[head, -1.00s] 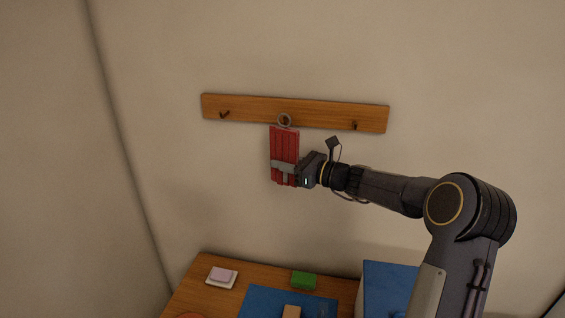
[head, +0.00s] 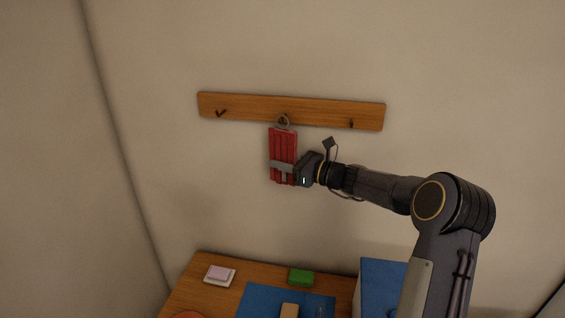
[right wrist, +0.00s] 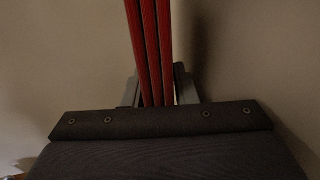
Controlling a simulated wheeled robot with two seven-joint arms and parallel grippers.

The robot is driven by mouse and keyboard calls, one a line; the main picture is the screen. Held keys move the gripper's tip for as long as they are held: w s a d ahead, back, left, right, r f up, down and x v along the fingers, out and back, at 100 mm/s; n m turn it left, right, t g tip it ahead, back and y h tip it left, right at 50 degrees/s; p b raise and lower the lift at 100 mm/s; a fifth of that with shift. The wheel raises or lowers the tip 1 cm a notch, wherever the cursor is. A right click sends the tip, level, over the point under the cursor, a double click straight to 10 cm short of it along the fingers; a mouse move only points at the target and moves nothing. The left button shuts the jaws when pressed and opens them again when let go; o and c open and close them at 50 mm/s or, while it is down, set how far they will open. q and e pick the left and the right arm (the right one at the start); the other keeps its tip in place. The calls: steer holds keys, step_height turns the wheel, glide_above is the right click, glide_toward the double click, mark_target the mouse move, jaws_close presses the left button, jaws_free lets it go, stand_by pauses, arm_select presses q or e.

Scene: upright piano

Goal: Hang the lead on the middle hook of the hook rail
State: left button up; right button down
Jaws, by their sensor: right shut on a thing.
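The wooden hook rail (head: 330,112) is fixed to the wall and carries a left hook (head: 221,113), a middle hook (head: 284,118) and a right hook (head: 351,124). The lead (head: 282,146) is a folded red bundle with a metal ring (head: 282,123) at its top. It hangs upright in front of the wall, with its ring at the middle hook; I cannot tell whether the ring is around the hook. My right gripper (head: 284,169) is shut on the lead's lower half. The red strands (right wrist: 149,50) also rise between the fingers in the right wrist view. My left gripper is out of view.
Below stands a wooden table (head: 215,262) with a pink block on a pale one (head: 219,273), a green block (head: 301,277) and a blue mat (head: 262,300). A blue box (head: 382,275) stands at its right. The wall around the rail is clear.

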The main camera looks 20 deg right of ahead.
steer(key=c, duration=1.1)
jaws_free()
steer(key=b+v, duration=0.1)
steer(key=v, duration=0.7)
steer(key=shift+a+b, duration=0.1)
steer(key=shift+b, duration=0.25)
